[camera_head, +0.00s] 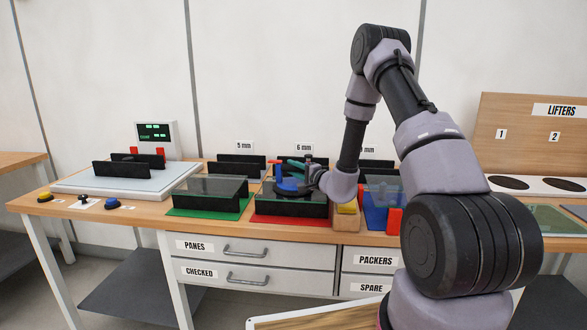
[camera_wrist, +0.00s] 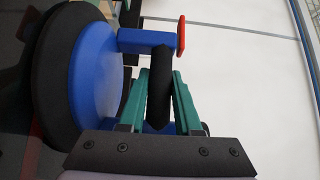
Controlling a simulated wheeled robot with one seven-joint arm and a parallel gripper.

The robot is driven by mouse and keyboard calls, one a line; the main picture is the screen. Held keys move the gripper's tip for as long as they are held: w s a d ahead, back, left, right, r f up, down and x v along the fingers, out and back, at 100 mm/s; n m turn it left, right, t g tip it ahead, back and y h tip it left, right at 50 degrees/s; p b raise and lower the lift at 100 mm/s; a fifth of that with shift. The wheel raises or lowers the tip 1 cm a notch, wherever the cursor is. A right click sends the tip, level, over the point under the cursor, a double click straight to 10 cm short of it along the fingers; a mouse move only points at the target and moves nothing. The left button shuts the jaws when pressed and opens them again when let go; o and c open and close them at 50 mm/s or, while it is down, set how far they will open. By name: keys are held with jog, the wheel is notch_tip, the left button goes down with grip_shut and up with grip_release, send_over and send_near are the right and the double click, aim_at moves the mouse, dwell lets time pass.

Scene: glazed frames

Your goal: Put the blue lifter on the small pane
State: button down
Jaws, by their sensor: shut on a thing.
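The blue lifter (camera_head: 288,186) has a round blue body, a black rubber cup and a red-tipped stub. My gripper (camera_head: 301,164) is shut on its black handle, over the black rack on the red mat. In the wrist view the teal fingers of my gripper (camera_wrist: 160,98) close on the handle, and the blue lifter (camera_wrist: 97,85) shows at left with its cup facing left. I cannot tell whether the cup touches anything. A glass pane (camera_head: 212,186) lies on the green-mat rack; another pane (camera_head: 555,220) lies at the right. I cannot tell which is the small pane.
A white platform with black racks (camera_head: 122,170) stands at left. The lifter board (camera_head: 535,186) has two dark round spots.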

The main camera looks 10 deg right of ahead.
jog(key=c, duration=0.6)
grip_release()
